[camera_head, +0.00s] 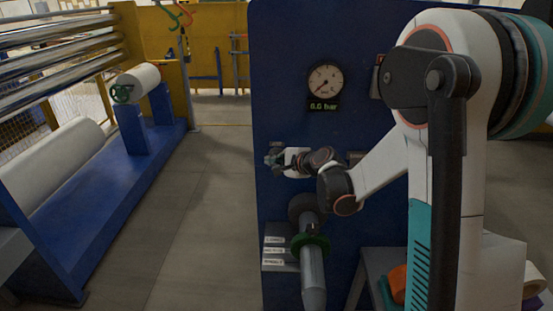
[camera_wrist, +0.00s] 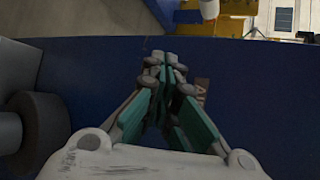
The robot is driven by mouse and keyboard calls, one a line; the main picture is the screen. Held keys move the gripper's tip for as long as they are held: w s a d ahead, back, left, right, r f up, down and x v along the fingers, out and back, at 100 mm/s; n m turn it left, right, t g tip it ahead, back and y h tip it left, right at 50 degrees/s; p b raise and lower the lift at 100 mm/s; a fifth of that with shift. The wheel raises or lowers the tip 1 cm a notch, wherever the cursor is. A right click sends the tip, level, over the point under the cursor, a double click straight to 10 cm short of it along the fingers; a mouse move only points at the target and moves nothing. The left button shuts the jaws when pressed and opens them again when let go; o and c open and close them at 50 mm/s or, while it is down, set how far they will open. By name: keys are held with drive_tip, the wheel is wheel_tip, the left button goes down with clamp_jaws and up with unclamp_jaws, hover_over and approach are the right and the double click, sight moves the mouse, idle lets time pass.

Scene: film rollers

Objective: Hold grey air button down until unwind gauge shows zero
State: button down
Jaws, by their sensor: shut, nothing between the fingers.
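The round unwind gauge (camera_head: 325,80) is on the blue panel (camera_head: 285,60), with its needle toward the lower left. The readout (camera_head: 324,106) below it shows 0.0 bar. My gripper (camera_head: 270,157) is in front of the panel's left part, below the gauge. In the wrist view my gripper (camera_wrist: 166,62) is shut, fingertips together, with nothing between them, over the blue surface. I cannot make out the grey air button; it may be hidden by my gripper or arm. I cannot tell whether the fingertips touch anything.
A grey shaft (camera_head: 313,275) with a green ring sticks out below my gripper, beside a labelled plate (camera_head: 279,250). At right, a small table (camera_head: 375,262) holds coloured items. A blue roller frame (camera_head: 110,190) stands left. The floor (camera_head: 205,200) between is clear.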

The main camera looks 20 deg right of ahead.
drive_tip(key=shift+s, duration=0.1)
drive_tip(key=shift+s+a, duration=0.3)
drive_tip(key=shift+s, duration=0.5)
drive_tip(key=s, duration=0.1)
drive_tip(key=s+a, duration=0.1)
drive_tip(key=s, duration=0.1)
drive_tip(key=s+b, duration=0.1)
drive_tip(key=shift+s+a, duration=0.25)
drive_tip(key=shift+s, duration=0.1)
drive_tip(key=s+f+n+g+h+b, duration=0.1)
drive_tip(key=s+f+n+b, duration=0.2)
drive_tip(key=s, duration=0.7)
drive_tip(key=s+f+n+g+h+b, duration=0.2)
drive_tip(key=s+f+n+b, duration=0.2)
drive_tip(key=s+n+b, duration=0.3)
drive_tip(key=s+d+f+n+g+h+b, duration=0.1)
drive_tip(key=s+f+n+b, duration=0.3)
drive_tip(key=s, duration=1.1)
drive_tip(key=n+g+b, duration=0.1)
drive_tip(key=n+b, duration=0.1)
drive_tip(key=n, duration=0.1)
drive_tip(key=shift+h, duration=0.4)
